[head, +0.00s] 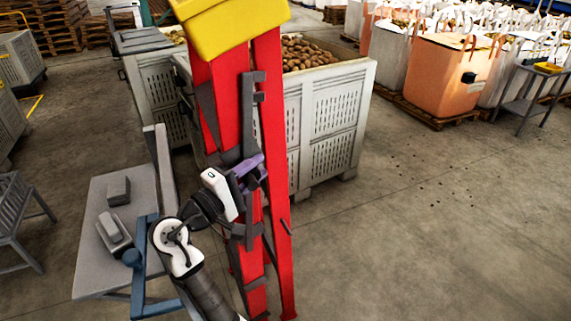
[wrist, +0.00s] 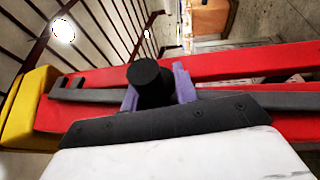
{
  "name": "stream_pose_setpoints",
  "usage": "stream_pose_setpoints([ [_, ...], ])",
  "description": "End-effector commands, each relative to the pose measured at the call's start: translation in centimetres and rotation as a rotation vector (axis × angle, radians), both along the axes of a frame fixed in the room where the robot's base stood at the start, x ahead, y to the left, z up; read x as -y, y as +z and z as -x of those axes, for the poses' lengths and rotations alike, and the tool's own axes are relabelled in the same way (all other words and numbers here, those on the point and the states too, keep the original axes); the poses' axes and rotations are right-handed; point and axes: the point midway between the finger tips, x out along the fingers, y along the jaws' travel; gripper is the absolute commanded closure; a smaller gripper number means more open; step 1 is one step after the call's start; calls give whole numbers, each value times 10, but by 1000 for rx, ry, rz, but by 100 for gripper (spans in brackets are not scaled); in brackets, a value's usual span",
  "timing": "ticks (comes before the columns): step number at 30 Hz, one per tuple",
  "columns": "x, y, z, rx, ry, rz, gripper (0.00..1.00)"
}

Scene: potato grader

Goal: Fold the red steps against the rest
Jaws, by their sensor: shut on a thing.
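The red steps (head: 272,95) stand upright in the middle of the head view, with a yellow top (head: 232,25) and dark grey treads and bars. Their red legs stand a little apart, with a narrow gap low down. My gripper (head: 252,172), with purple fingers, is at mid-height on the steps. In the wrist view my gripper (wrist: 158,90) is shut on a dark part of the steps (wrist: 228,68), beside a black round knob (wrist: 150,78). The fingers hide most of the held part. I cannot tell which thing is the rest.
A grey slatted crate of potatoes (head: 335,115) stands close behind the steps. A grey table (head: 90,245) with small grey blocks and a blue frame (head: 138,275) are at the left. Large bags (head: 445,75) stand far back right.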

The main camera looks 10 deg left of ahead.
Motion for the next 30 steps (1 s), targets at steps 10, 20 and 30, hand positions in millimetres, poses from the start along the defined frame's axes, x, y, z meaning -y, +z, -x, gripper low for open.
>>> stream_pose_setpoints([
  [10, -10, 11, 8, 32, 9, 9, 100],
  [20, -8, 8, 8, 27, 4, 10, 57],
  [30, -8, 8, 7, 22, 4, 9, 57],
])
